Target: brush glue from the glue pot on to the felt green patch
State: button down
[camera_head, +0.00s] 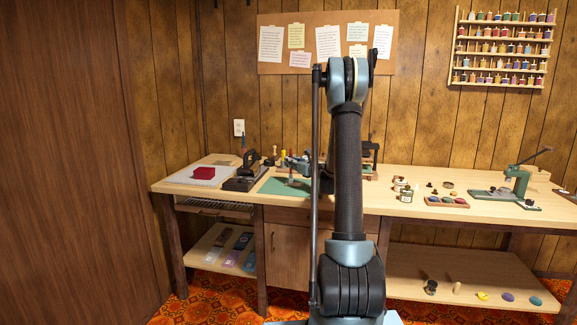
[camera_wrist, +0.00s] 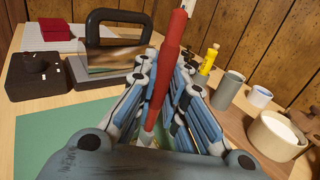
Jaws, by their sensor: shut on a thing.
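My gripper (camera_wrist: 158,110) is shut on a brush-like tool with a red handle (camera_wrist: 166,65), which stands upright and slightly tilted between the fingers. Its lower end is pale and partly hidden by the fingers. In the head view my gripper (camera_head: 297,163) is low over a green sheet (camera_head: 272,187) on the left half of the bench. The green sheet (camera_wrist: 60,138) also lies below my gripper in the wrist view. I cannot tell a separate felt patch on it. A cream round pot (camera_wrist: 268,148) stands right of my gripper; I cannot tell whether it is the glue pot.
A grey cylinder (camera_wrist: 229,90), a small white cup (camera_wrist: 260,97) and a yellow bottle (camera_wrist: 208,62) stand right of my gripper. Jars (camera_head: 405,194) stand farther right on the bench.

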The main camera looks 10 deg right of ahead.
jog(key=shift+s+d, duration=0.35)
jog(key=shift+d, duration=0.5)
jog(key=shift+d, duration=0.1)
jog(key=shift+s+d+f, duration=0.1)
jog(key=shift+s+d, duration=0.3)
jog(key=shift+d, duration=0.4)
jog(key=shift+s+d, duration=0.35)
jog(key=shift+d, duration=0.45)
jog(key=shift+r, duration=2.55)
